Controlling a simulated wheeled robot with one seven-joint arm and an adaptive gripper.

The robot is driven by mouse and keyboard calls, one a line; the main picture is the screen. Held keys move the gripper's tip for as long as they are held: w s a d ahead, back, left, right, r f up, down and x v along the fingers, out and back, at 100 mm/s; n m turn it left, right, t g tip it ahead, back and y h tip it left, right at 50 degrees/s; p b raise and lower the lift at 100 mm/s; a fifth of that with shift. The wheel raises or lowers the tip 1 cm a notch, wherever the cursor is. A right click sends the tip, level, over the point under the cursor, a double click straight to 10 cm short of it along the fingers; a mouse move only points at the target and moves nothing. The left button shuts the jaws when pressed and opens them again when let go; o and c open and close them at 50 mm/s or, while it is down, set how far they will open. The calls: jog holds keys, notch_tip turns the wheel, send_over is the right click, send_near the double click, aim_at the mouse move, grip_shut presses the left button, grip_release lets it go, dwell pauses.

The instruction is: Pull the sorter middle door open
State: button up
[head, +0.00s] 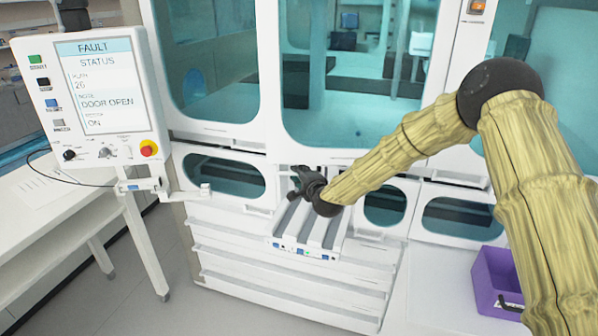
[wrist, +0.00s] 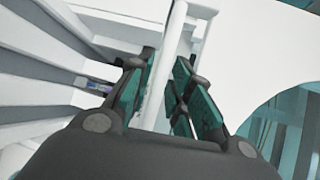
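The sorter is a white cabinet with teal windows; its large middle door (head: 272,90) is in the upper centre of the head view. I cannot tell whether this door is ajar. My gripper (head: 304,182) is in front of the cabinet, just below that window and above a tray with grey strips. In the wrist view a slim white bar (wrist: 168,65), like a handle, stands between the teal-padded fingers of my gripper (wrist: 165,95). The fingers are apart on both sides of the bar, without a clear grip on it. The bar is not distinguishable in the head view.
A grey-striped tray (head: 310,238) juts out under my gripper. A control panel (head: 92,95) on the left reads "FAULT" and "DOOR OPEN". A purple bin (head: 497,280) stands at the lower right. A white table (head: 60,225) is at the left; grey floor lies between.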

jog(key=shift+w+a+f, duration=0.1)
jog(key=shift+w, duration=0.2)
jog(key=shift+c, duration=0.3)
grip_shut()
jog(key=shift+s, duration=0.1)
